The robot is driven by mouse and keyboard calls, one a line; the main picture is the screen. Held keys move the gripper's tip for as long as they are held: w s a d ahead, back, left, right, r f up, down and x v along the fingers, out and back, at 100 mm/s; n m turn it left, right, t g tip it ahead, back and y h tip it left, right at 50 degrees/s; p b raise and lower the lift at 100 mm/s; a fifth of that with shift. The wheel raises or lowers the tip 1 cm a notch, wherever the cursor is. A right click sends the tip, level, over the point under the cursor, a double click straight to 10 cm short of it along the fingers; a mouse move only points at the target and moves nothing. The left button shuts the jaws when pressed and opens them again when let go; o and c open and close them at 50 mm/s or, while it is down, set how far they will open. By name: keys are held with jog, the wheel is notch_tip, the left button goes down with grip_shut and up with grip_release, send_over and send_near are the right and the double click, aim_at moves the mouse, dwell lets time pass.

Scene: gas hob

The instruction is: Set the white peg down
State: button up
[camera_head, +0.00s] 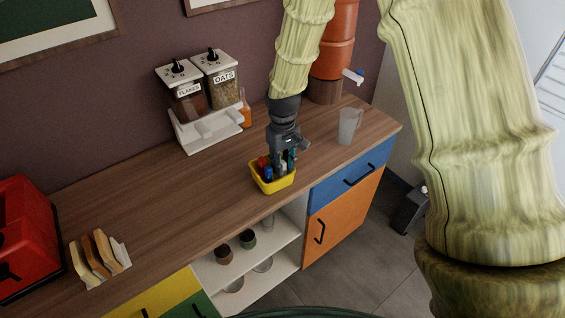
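My gripper (281,168) points down at the yellow tub (272,187) on the wooden counter, with its fingertips at or just inside the rim. The tub holds several small coloured things, among them a red one (262,163), a blue one (268,172) and a teal one (292,157). I cannot make out a white peg; it may be hidden by my fingers or the tub wall. The fingers are too small and dark to tell whether they are open or shut on something.
The counter (190,205) is clear left of the tub. A translucent jug (348,127) stands to its right, a cereal dispenser (207,100) behind it. An orange dispenser with a tap (333,55) stands at the back. A bread rack (99,258) and red appliance (25,240) are far left.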

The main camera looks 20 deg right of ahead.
notch_tip(320, 180, up, 12)
jog(key=b, duration=0.3)
dwell(0.4)
